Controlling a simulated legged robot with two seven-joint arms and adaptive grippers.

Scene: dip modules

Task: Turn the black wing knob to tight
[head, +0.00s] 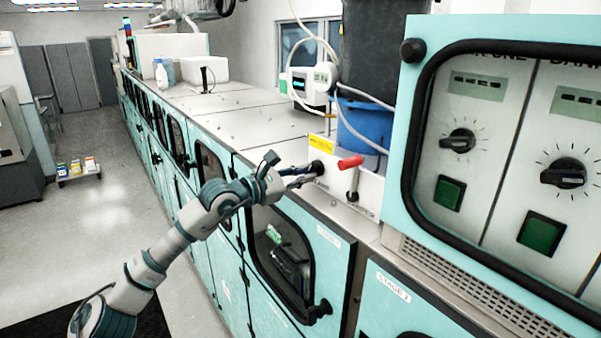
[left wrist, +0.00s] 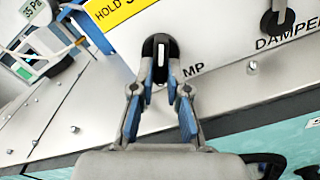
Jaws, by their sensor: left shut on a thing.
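The black wing knob (left wrist: 161,45) is on a white panel in the left wrist view, with a pale mark on its face and lettering ending in "MP" beside it. In the head view the knob (head: 317,167) is at the left end of the white control box. My left gripper (head: 308,177) reaches it from the left. In the left wrist view the fingers of my left gripper (left wrist: 160,84) are closed on the knob from both sides, and the fingertips partly cover it. My right gripper is not in view.
A red-handled lever (head: 350,161) stands right of the knob, close to the gripper. A yellow label (left wrist: 115,10) is above the knob. A blue bucket (head: 363,125) and a white meter (head: 309,87) are behind.

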